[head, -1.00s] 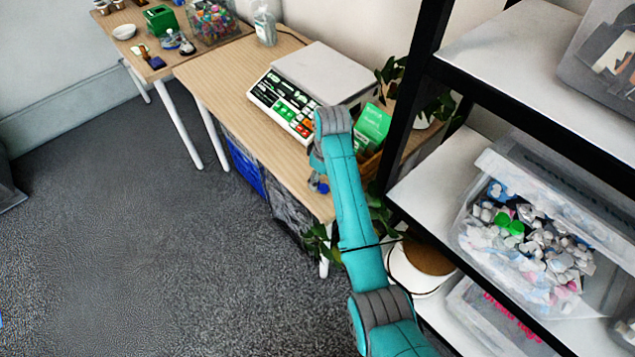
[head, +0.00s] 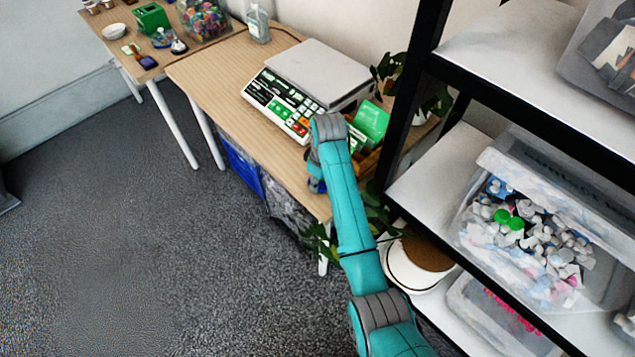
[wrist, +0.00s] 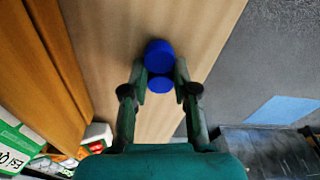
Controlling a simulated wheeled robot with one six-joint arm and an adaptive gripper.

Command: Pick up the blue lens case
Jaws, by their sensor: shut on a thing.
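The blue lens case (wrist: 159,57) shows in the wrist view as two round blue caps side by side, between the fingertips of my gripper (wrist: 160,80). My gripper is shut on it, one finger at each side. The wooden table top lies behind the case; I cannot tell whether the case touches it. In the head view, my arm hides most of the gripper, and only a small dark blue bit shows by the arm's end near the table's front edge.
A scale (head: 290,95) stands on the table (head: 215,78). A green box (head: 371,122) in a wooden tray stands right of my arm. A black-framed shelf (head: 408,100) with plastic bins rises close on the right. Plant leaves hang near the table's front corner. Open carpet lies left.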

